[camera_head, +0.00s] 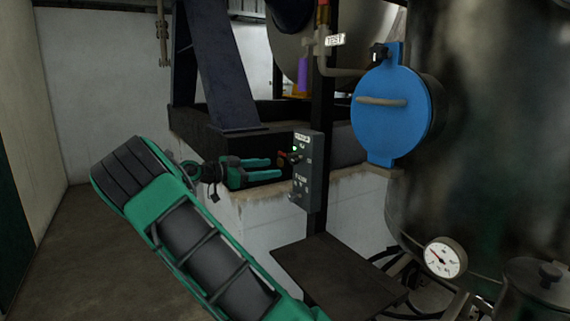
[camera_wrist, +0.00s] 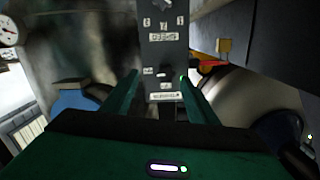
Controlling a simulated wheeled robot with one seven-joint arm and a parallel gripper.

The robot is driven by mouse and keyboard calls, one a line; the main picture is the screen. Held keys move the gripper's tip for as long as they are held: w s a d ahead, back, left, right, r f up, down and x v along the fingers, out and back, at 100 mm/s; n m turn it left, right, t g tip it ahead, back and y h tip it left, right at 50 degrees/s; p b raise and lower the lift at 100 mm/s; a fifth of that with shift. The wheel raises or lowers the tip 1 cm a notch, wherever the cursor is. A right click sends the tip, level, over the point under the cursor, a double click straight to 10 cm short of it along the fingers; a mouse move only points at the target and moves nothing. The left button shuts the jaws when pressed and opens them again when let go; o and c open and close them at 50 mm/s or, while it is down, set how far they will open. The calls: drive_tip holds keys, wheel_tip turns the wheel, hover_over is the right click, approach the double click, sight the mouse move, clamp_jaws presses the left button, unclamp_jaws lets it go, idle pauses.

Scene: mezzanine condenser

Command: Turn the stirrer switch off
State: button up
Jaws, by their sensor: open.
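A grey control box (camera_head: 308,190) is fixed to a dark post, with a green light, small knobs and white labels on its face. In the wrist view the box (camera_wrist: 162,52) appears upside down between my fingers. A white label plate (camera_wrist: 165,97) and a green light (camera_wrist: 184,78) sit near the fingers; the label text is too small to read surely. A switch knob (camera_head: 294,158) shows on the upper part of the box in the head view, but its position is unclear. My gripper (camera_head: 276,168) is open and empty, just left of the box, its fingers pointing at it.
A blue round hatch (camera_head: 388,115) with a handle is on the large dark tank at right. A pressure gauge (camera_head: 445,258) and a dark flat plate (camera_head: 338,272) are below. Floor at left is clear.

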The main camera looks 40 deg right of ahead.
sight(291, 160)
drive_tip(key=shift+h, duration=0.4)
drive_tip(key=x, duration=0.6)
drive_tip(key=w+r+x, duration=0.1)
drive_tip(key=x, duration=0.2)
drive_tip(key=shift+w+d, duration=0.1)
drive_tip(key=c, duration=1)
drive_tip(key=shift+d+m, duration=0.2)
drive_tip(key=shift+m, duration=0.1)
drive_tip(key=shift+c, duration=0.3)
drive_tip(key=shift+a, duration=0.15)
